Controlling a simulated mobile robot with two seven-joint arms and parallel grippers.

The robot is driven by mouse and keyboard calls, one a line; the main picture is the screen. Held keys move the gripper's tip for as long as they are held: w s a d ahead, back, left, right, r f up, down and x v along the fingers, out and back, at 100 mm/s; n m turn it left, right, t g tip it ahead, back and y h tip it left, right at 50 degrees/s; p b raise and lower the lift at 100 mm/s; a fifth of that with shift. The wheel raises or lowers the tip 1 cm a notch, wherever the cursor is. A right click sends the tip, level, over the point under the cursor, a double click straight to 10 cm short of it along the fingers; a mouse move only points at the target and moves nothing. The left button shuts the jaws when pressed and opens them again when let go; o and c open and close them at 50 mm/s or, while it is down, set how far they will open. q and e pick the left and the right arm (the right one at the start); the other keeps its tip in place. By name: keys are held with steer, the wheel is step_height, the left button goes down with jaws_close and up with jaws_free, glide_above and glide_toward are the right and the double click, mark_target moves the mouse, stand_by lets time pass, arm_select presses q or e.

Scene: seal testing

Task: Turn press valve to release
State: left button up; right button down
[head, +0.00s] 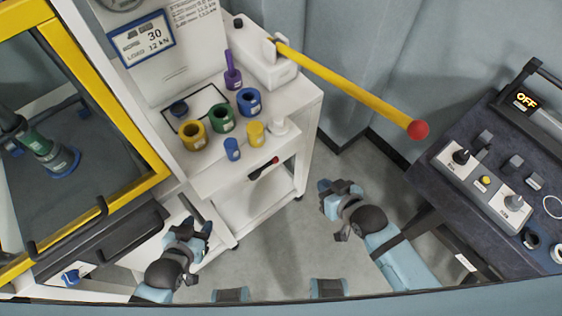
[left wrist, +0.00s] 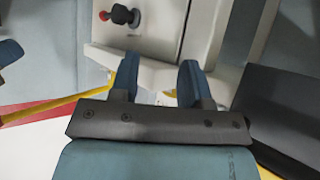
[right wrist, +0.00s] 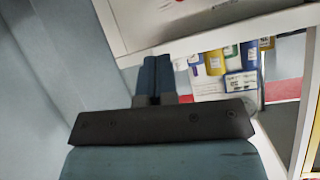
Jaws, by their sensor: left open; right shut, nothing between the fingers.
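A black lever with a red tip (head: 264,168) sits on the front of the white cart. A similar black part with a red knob (left wrist: 120,15) shows at the top of the left wrist view. A small blue handle (head: 71,276) is on a white plate at the lower left, below the yellow-framed press (head: 150,150). I cannot tell which of these is the press valve. My left gripper (head: 192,226) is open and empty, in front of the cart and apart from both. My right gripper (head: 338,187) is shut and empty, right of the cart.
A long yellow bar with a red ball end (head: 355,91) sticks out from the white pump (head: 262,60) on the cart. Several coloured cylinders stand on the cart top (head: 300,98). A dark control bench (head: 440,190) is at the right. Floor (head: 285,240) is clear between.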

steer(key=w+a+f+n+g+y+b, duration=0.1)
steer(key=w+a+n+g+y+b, duration=0.1)
steer(key=w+a, duration=0.3)
steer(key=shift+w+f+b, duration=0.3)
steer(key=shift+w+b, duration=0.15)
steer(key=shift+w, duration=0.4)
steer(key=x, duration=1)
